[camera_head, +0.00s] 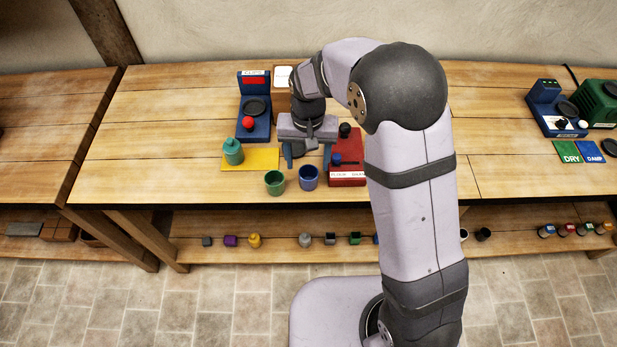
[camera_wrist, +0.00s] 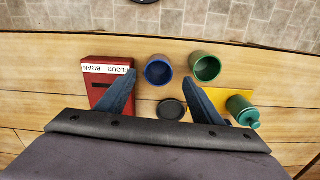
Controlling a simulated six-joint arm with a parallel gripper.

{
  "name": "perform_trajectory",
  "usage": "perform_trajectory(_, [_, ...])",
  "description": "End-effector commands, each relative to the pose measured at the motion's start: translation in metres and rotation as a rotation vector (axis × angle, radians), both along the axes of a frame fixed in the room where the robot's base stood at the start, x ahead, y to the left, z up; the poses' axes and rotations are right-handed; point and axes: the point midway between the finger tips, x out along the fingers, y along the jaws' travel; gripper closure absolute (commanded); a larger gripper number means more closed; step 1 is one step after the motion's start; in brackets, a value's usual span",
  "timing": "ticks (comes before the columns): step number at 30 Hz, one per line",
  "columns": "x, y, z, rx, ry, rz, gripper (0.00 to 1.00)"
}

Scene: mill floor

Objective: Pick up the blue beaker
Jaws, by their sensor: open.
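The blue beaker (camera_head: 309,178) stands upright near the front edge of the table, open end up. In the wrist view the blue beaker (camera_wrist: 158,70) lies beyond my fingertips, nearer the left finger. My gripper (camera_head: 305,158) is above the table behind the beaker, pointing down. In the wrist view my gripper (camera_wrist: 160,84) has its two dark blue fingers wide apart, with nothing held between them. A dark round disc (camera_wrist: 171,110) shows between the fingers, lower than the beaker in the picture.
A green beaker (camera_head: 274,183) stands close left of the blue one. A teal lidded bottle (camera_head: 233,152) stands on a yellow mat (camera_head: 264,158). A red box labelled FLOUR BRAN (camera_head: 347,179) is close on the right. A blue device (camera_head: 255,118) with a red knob stands behind.

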Motion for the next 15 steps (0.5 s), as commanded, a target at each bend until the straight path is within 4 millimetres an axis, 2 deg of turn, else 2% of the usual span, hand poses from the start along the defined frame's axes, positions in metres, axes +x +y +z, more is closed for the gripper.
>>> perform_trajectory(2, [0.0056,0.0018,0.0048,0.004,-0.007,-0.096,0.4])
perform_trajectory(6, [0.0014,0.0002,0.0047,-0.001,0.008,-0.23,0.4])
perform_trajectory(15, [0.0003,-0.0003,0.0037,-0.002,0.012,-0.318,0.4])
